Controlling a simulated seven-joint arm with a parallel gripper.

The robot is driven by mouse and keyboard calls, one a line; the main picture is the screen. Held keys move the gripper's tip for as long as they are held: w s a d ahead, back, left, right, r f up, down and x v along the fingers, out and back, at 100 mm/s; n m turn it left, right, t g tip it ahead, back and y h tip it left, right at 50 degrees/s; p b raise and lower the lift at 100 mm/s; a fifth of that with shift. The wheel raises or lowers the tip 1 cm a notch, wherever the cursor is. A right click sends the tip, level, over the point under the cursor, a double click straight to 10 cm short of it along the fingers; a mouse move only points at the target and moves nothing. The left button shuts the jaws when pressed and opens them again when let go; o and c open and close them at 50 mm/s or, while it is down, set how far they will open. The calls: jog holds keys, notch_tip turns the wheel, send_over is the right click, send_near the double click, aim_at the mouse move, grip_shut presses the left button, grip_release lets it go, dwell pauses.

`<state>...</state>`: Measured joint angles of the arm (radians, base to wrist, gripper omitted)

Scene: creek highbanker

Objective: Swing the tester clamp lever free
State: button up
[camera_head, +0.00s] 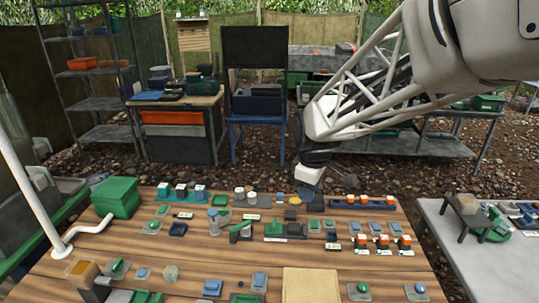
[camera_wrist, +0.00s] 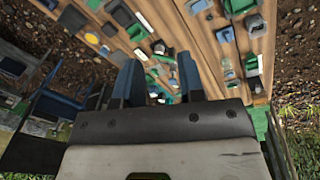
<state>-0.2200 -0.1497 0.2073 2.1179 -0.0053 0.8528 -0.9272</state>
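My gripper (camera_wrist: 158,80) shows in the wrist view as two dark blue fingers with a clear gap between them and nothing gripped. In the head view my gripper (camera_head: 325,178) hangs over the far edge of the wooden bench (camera_head: 170,258), above the small parts. A small dark fixture with a green lever-like top (camera_head: 240,230) stands mid-bench and may be the tester clamp; I cannot tell for sure. A green block on a base (camera_head: 276,231) is just right of it. My gripper is apart from both, further back and to the right.
The bench is crowded with small switches and blocks. A green box (camera_head: 116,197) and a white pipe (camera_head: 30,195) stand at its left. A tan board (camera_head: 310,285) lies at the front. A blue chair (camera_head: 250,130) stands behind. A grey side table (camera_head: 465,255) is at right.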

jog(key=w+a+f+n, duration=0.6)
jog(key=w+a+f, duration=0.3)
jog(key=w+a, duration=0.2)
jog(key=n+g, duration=0.1)
jog(key=n, duration=0.6)
send_near(242, 224)
jog(key=shift+a, duration=0.2)
jog(key=shift+f, duration=0.2)
jog(key=shift+f, duration=4.25)
jog(key=c, duration=0.3)
